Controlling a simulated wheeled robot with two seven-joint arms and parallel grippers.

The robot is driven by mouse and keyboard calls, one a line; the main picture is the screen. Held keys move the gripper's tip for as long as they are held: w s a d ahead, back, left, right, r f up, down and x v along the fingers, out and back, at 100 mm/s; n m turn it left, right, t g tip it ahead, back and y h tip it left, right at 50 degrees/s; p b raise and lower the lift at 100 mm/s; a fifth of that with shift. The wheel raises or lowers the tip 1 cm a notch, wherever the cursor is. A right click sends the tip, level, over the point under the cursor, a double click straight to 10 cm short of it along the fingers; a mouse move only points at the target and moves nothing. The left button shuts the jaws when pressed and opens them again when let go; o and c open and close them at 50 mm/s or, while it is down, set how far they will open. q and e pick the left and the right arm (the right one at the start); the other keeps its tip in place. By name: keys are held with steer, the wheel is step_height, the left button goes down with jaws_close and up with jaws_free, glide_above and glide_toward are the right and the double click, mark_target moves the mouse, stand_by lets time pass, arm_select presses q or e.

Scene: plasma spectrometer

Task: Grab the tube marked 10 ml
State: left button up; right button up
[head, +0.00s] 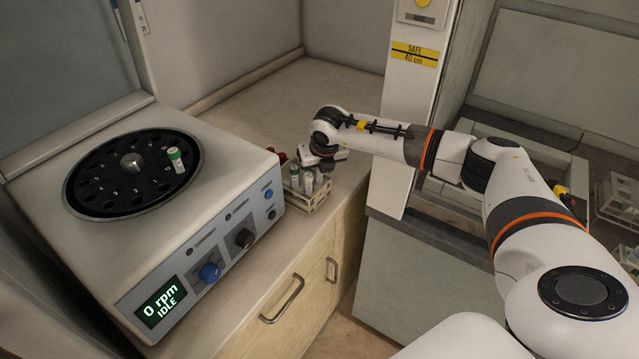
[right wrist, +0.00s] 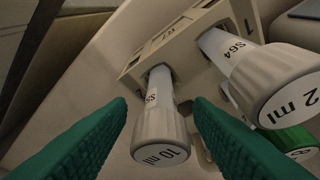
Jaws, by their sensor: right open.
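The tube marked 10 ml (right wrist: 160,135) stands in a rack (right wrist: 165,40) in the right wrist view, its grey-white ribbed cap toward the camera. My right gripper (right wrist: 160,112) is open, with one green finger on each side of that cap; I cannot tell whether either touches it. In the head view my right gripper (head: 318,160) is above the rack (head: 318,197), and its fingers are mostly hidden. A tube marked 2 ml (right wrist: 285,85) stands to the right in the same rack. My left gripper is not in view.
A green-capped tube (right wrist: 290,142) is partly hidden below the 2 ml tube. A centrifuge (head: 200,235) reading 0 rpm IDLE stands left of the rack, with a green-and-white tube (head: 176,160) in its rotor. A white post (head: 408,100) stands behind my right arm. Counter behind the rack is clear.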

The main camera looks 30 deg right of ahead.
jaws_close()
steer(key=shift+r, duration=0.1)
